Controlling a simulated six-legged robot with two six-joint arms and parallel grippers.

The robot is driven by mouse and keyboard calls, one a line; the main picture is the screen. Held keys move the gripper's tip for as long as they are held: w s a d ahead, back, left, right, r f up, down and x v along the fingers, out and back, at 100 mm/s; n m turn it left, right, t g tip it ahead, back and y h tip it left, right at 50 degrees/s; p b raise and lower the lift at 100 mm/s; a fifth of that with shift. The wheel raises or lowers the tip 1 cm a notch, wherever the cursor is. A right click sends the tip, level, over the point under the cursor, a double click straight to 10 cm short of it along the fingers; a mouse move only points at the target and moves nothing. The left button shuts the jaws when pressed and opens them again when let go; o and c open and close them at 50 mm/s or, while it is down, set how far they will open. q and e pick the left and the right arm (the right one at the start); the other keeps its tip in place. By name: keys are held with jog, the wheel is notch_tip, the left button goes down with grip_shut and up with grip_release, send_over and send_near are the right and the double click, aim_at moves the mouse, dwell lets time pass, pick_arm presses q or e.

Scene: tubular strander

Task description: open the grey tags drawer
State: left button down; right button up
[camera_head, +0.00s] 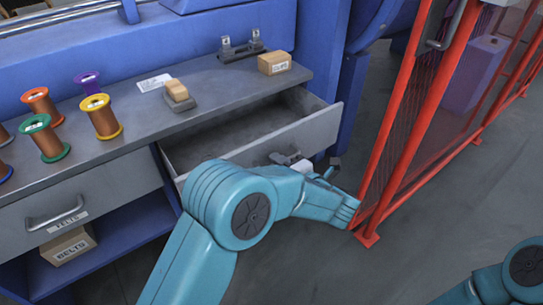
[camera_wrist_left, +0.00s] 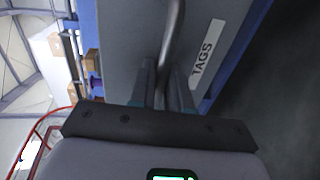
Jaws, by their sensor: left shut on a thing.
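The grey tags drawer (camera_head: 318,132) is pulled out from under the bench top on the right, and its empty inside shows. My left arm covers part of its front in the head view. In the left wrist view, the drawer front (camera_wrist_left: 125,35) carries a white TAGS label (camera_wrist_left: 207,50) beside a bar handle (camera_wrist_left: 173,40). My left gripper (camera_wrist_left: 164,88) is shut on this handle, one finger on each side of the bar. In the head view, my left wrist mostly hides the grip. My right gripper is out of view; only part of my right arm shows at the lower right.
Another drawer (camera_head: 60,212), labelled FELTS, is shut at the left, above a BELTS box (camera_head: 69,245). Spools (camera_head: 101,116) and a small cardboard box (camera_head: 274,62) stand on the bench top (camera_head: 130,138). A red mesh fence (camera_head: 400,125) stands close on the right.

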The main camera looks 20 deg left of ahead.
pick_arm(q)
jog(key=shift+f+v, duration=0.2)
jog(key=shift+v, duration=0.8)
jog(key=shift+f+v, duration=0.2)
jog(key=shift+v, duration=0.75)
jog(key=shift+d, duration=0.1)
jog(key=c, duration=1.3)
grip_release()
jog(key=shift+c, duration=0.2)
jog(key=shift+s, duration=0.1)
